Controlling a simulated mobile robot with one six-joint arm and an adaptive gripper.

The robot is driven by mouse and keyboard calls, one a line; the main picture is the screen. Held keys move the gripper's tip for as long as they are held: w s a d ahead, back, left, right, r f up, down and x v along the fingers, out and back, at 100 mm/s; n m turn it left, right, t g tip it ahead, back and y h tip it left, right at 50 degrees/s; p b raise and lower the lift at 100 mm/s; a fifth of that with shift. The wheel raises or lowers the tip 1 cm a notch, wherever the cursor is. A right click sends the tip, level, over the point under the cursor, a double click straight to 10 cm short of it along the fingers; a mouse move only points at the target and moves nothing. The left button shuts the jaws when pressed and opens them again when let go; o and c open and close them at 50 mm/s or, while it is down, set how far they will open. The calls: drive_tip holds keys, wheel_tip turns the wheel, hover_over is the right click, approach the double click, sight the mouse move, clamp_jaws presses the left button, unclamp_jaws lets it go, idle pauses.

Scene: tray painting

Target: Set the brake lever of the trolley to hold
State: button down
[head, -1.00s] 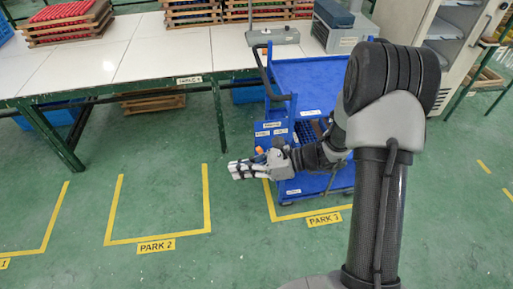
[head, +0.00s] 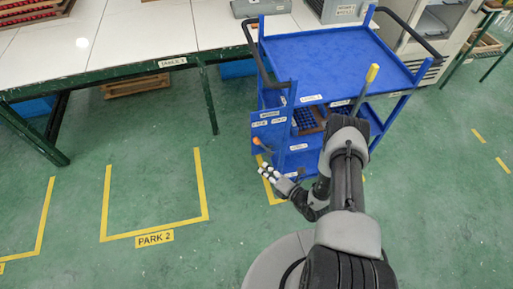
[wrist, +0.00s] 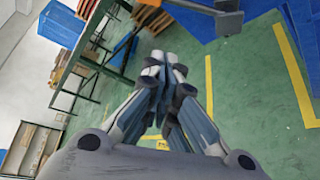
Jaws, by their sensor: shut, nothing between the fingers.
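The blue trolley (head: 330,55) stands at the right end of the long table. A labelled blue panel (head: 270,128) is on its left side; its lettering is too small to read. The brake lever, with an orange knob (head: 257,141), sticks out left from this panel. My gripper (head: 264,169) is just below the knob, in front of the trolley's left side, and looks apart from it. In the wrist view its fingers (wrist: 163,56) are shut together with nothing between them. A dark grey bar (wrist: 205,8) shows at the top there; I cannot tell whether it is the lever.
A white-topped table (head: 120,50) with green legs is at the back left. A yellow-tipped rod (head: 368,82) rises by the trolley's front right, behind my arm. A grey cabinet (head: 420,40) stands at the back right. The floor around the PARK 2 marking (head: 154,239) is clear.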

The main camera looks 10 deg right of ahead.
sight(262, 145)
idle(0.3)
drive_tip(key=b+x, duration=0.3)
drive_tip(key=x, duration=0.7)
drive_tip(key=d, duration=0.1)
drive_tip(key=d+r, duration=0.1)
drive_tip(key=d+r+b, duration=0.1)
drive_tip(key=shift+w+d, duration=0.2)
drive_tip(key=shift+w, duration=0.15)
